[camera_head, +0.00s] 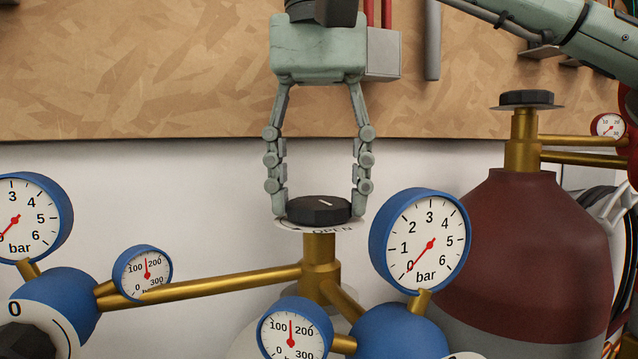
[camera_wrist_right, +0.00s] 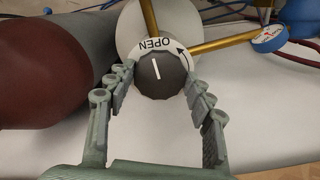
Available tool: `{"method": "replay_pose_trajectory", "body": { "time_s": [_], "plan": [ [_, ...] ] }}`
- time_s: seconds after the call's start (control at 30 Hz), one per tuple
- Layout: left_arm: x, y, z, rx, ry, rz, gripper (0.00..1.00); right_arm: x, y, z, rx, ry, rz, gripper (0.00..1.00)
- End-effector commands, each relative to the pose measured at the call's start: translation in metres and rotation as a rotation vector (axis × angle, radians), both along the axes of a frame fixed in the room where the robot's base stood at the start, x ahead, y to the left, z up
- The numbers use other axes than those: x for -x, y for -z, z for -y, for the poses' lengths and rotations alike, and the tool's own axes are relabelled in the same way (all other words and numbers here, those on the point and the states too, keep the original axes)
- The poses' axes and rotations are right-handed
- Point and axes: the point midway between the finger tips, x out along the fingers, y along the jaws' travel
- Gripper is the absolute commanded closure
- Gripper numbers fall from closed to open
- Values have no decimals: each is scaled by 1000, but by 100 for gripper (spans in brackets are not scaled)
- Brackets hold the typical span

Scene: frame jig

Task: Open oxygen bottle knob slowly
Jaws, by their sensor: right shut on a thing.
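The black faceted oxygen bottle knob (camera_head: 318,212) sits on a brass valve (camera_head: 320,262) above a white disc lettered OPEN. A short white mark shows on the knob's top. My right gripper (camera_head: 320,200) comes down from above, its two fingers on either side of the knob, shut on it. In the right wrist view the gripper (camera_wrist_right: 159,78) reaches around the knob (camera_wrist_right: 160,77), with the OPEN lettering and an arrow on the disc (camera_wrist_right: 153,44) beyond it. My left gripper is not in view.
A large blue gauge (camera_head: 420,242) right of the valve points near 0 bar. A smaller gauge (camera_head: 294,332) stands below. A dark red bottle (camera_head: 525,265) with its own black knob (camera_head: 526,97) stands at right. A brown chipboard panel (camera_head: 130,70) is behind.

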Motion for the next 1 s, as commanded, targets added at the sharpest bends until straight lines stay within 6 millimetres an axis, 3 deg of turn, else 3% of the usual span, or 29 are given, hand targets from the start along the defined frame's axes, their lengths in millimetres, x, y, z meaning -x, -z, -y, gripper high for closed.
{"method": "replay_pose_trajectory", "body": {
  "time_s": [0.23, 0.27, 0.43, 0.87, 1.0],
  "plan": [
    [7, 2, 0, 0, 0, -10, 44, 1, 2, 0, 3, -3, -4, 76],
    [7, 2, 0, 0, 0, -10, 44, 1, 2, 0, 3, -3, -4, 46],
    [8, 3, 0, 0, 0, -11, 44, 1, 1, 0, 3, -1, -3, 27],
    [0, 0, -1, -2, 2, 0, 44, 0, -1, 0, 1, 1, 0, 27],
    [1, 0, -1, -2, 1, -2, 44, 0, -13, 0, 2, 3, 1, 27]
  ]
}}
